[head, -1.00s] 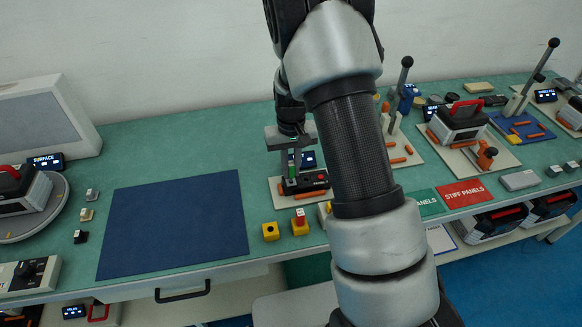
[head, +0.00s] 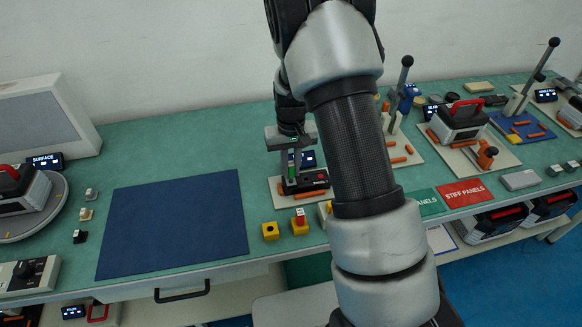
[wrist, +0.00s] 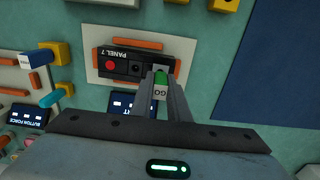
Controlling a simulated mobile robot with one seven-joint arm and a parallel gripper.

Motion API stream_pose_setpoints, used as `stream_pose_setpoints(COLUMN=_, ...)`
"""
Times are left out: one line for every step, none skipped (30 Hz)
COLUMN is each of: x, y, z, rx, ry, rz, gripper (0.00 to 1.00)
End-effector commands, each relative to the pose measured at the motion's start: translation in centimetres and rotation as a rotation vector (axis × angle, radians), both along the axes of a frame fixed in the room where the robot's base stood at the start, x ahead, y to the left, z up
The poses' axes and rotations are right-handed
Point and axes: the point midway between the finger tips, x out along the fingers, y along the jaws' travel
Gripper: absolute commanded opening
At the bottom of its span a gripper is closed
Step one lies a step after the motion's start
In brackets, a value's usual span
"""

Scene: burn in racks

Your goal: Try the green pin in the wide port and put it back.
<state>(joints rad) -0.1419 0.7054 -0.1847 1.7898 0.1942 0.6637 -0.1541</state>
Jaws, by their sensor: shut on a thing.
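My gripper (head: 291,158) points down over the left end of the dark Panel 7 block (head: 305,185). It is shut on the green pin (wrist: 160,80), whose white end reads GO in the wrist view. The pin's lower end is at the end of the Panel 7 block (wrist: 118,65), beside a round dark hole and a red button. The fingers hide part of this end, so I cannot tell whether the pin's tip is inside a port or just above it.
Panel 7 lies on a pale board with orange bars. In front stand an empty yellow holder (head: 270,231) and a yellow holder with a red pin (head: 300,217). A small display (head: 308,159) is behind the panel. A blue mat (head: 175,225) lies clear to the left.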

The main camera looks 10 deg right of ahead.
Motion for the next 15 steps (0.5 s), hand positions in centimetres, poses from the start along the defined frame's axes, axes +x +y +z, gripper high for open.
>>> stream_pose_setpoints(x=0.0, y=-0.01, z=-0.1, rx=0.0, ry=0.0, rz=0.0, gripper=0.0)
stream_pose_setpoints(x=0.0, y=-0.01, z=-0.13, rx=0.0, ry=0.0, rz=0.0, gripper=0.0)
stream_pose_setpoints(x=0.0, y=-0.01, z=-0.17, rx=0.0, ry=0.0, rz=0.0, gripper=0.0)
stream_pose_setpoints(x=0.0, y=-0.01, z=-0.2, rx=0.0, ry=0.0, rz=0.0, gripper=0.0)
stream_pose_setpoints(x=0.0, y=-0.01, z=-0.23, rx=0.0, ry=0.0, rz=0.0, gripper=0.0)
stream_pose_setpoints(x=0.0, y=-0.01, z=-0.27, rx=0.0, ry=0.0, rz=0.0, gripper=0.0)
stream_pose_setpoints(x=0.01, y=-0.01, z=-0.3, rx=0.0, ry=0.0, rz=0.0, gripper=0.0)
stream_pose_setpoints(x=0.0, y=-0.01, z=-0.33, rx=0.0, ry=0.0, rz=0.0, gripper=0.0)
stream_pose_setpoints(x=0.01, y=-0.01, z=-0.37, rx=0.0, ry=0.0, rz=0.0, gripper=0.0)
stream_pose_setpoints(x=0.0, y=-0.01, z=-0.4, rx=0.0, ry=0.0, rz=0.0, gripper=0.0)
stream_pose_setpoints(x=0.01, y=-0.01, z=-0.43, rx=0.0, ry=0.0, rz=0.0, gripper=0.0)
stream_pose_setpoints(x=0.0, y=-0.01, z=-0.47, rx=0.0, ry=0.0, rz=0.0, gripper=0.0)
stream_pose_setpoints(x=0.01, y=-0.01, z=-0.5, rx=0.0, ry=0.0, rz=0.0, gripper=0.0)
stream_pose_setpoints(x=0.0, y=-0.01, z=-0.53, rx=0.0, ry=0.0, rz=0.0, gripper=0.0)
stream_pose_setpoints(x=0.0, y=-0.01, z=-0.57, rx=0.0, ry=0.0, rz=0.0, gripper=0.0)
